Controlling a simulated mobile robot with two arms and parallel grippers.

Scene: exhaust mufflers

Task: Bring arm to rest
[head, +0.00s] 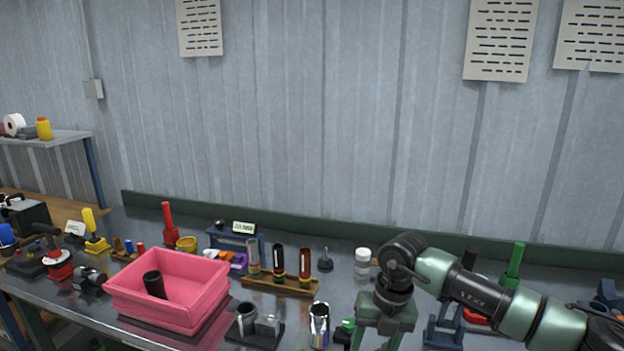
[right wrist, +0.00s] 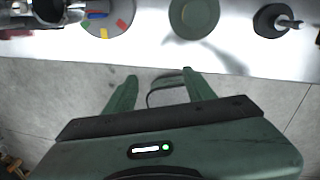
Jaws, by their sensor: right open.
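My right arm (head: 437,270) comes in from the right over the workbench, and its wrist bends downward near the bench's front. The right gripper's fingers are cut off by the bottom edge of the head view. In the right wrist view my right gripper (right wrist: 160,90) is open, its two green fingers apart with nothing held between them. The fingers sit over the floor just off the bench edge. My left arm and gripper are not in view.
A pink bin (head: 140,308) with a dark cylinder (head: 154,284) inside stands at left. A chrome cylinder (head: 319,325), a rack of tubes (head: 278,286) and a white-capped jar (head: 362,263) stand left of my arm. A green-handled item (head: 514,262) stands behind it.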

